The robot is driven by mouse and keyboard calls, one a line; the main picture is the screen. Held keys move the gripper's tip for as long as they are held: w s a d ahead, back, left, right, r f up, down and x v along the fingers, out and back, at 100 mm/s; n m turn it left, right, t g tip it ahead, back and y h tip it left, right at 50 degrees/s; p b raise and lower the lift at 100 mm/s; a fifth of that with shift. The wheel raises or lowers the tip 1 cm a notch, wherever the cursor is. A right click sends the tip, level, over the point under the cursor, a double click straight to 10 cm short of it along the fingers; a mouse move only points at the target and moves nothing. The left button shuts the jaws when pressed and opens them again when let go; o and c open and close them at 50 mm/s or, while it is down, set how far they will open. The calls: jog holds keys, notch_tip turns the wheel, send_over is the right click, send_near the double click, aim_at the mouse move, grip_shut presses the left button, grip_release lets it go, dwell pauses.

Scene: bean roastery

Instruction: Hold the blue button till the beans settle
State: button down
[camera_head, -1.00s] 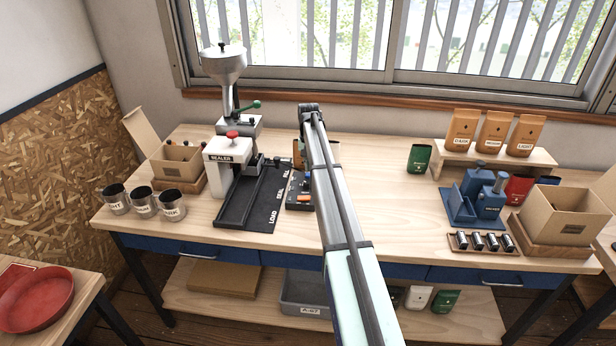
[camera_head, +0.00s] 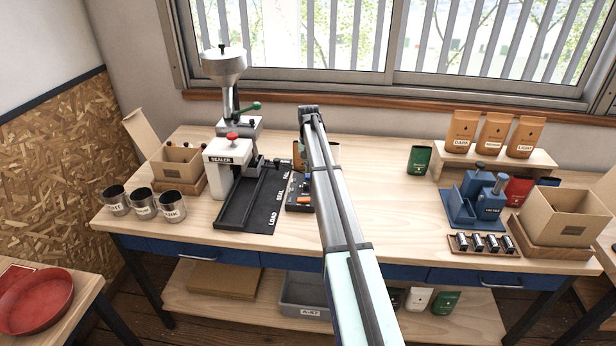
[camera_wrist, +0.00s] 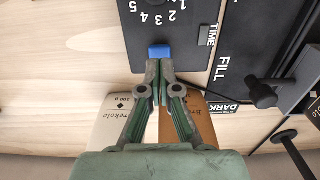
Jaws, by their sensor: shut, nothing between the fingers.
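The blue button (camera_wrist: 160,51) shows in the wrist view on a dark control panel (camera_wrist: 180,25) marked with numbers and "TIME". My gripper (camera_wrist: 160,66) is shut and empty, its fingertips right at the near edge of the button. I cannot tell whether they press it down. In the head view my arm hides the button and the gripper; part of the control box (camera_head: 297,198) shows left of the arm. No beans can be made out.
A white sealer (camera_head: 226,165) with a black tray (camera_head: 250,200) and a metal hopper (camera_head: 222,65) stand left of the panel. Metal cups (camera_head: 143,203) stand at the front left. A green bag (camera_head: 419,159) stands right of my arm. The table is clear between arm and blue press (camera_head: 487,200).

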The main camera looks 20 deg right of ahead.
aim_at(309, 176)
jog(key=shift+f, duration=0.35)
dwell(0.3)
jog(key=shift+f, duration=0.35)
jog(key=shift+f+b, duration=0.45)
jog(key=shift+f, duration=0.25)
dwell(0.6)
jog(key=shift+r, duration=0.15)
dwell(1.4)
jog(key=shift+r+p, duration=1.3)
jog(key=shift+r, duration=1.6)
